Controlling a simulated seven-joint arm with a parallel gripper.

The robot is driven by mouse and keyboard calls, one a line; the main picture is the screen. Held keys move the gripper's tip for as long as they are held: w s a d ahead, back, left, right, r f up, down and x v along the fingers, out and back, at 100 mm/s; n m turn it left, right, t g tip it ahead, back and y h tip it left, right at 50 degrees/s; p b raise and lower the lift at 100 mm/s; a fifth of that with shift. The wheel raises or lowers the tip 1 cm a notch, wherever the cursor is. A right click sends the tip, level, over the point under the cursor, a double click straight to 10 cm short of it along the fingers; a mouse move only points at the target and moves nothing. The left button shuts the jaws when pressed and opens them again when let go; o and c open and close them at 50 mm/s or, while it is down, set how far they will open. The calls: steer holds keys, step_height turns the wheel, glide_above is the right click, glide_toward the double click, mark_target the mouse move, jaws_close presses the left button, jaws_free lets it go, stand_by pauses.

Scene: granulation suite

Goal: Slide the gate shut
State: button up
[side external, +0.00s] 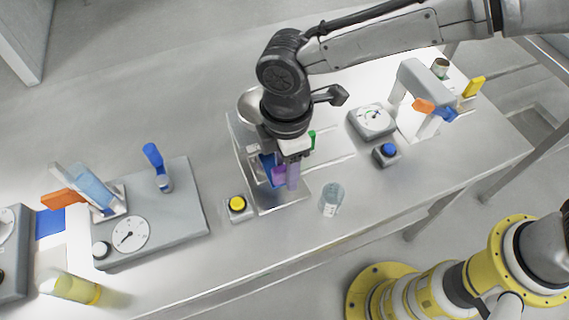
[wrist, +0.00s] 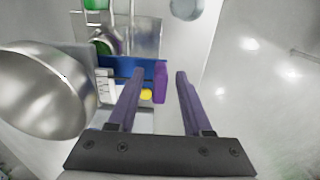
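The gate looks to be the blue plate (wrist: 140,70) in the frame under the metal hopper; its blue also shows in the side view (side external: 267,166). A purple block (wrist: 160,83), perhaps its handle, stands at the plate's right end in the wrist view and shows beside my fingers in the side view (side external: 278,176). My gripper (wrist: 160,74) is open, with two violet fingers pointing down at the stand. The block appears between the fingers in the wrist view, nearer the left one; contact cannot be told. My gripper (side external: 292,186) hides part of the stand in the side view.
The round metal hopper (wrist: 45,90) sits close on the left in the wrist view. A yellow button box (side external: 238,208), a clear beaker (side external: 332,199) and a blue button box (side external: 387,153) stand around the stand. A dial box (side external: 372,121) is behind. The front table strip is mostly clear.

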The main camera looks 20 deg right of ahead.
step_height(320, 180, up, 14)
stand_by(0.6)
steer(key=shift+f, duration=0.1)
stand_by(0.4)
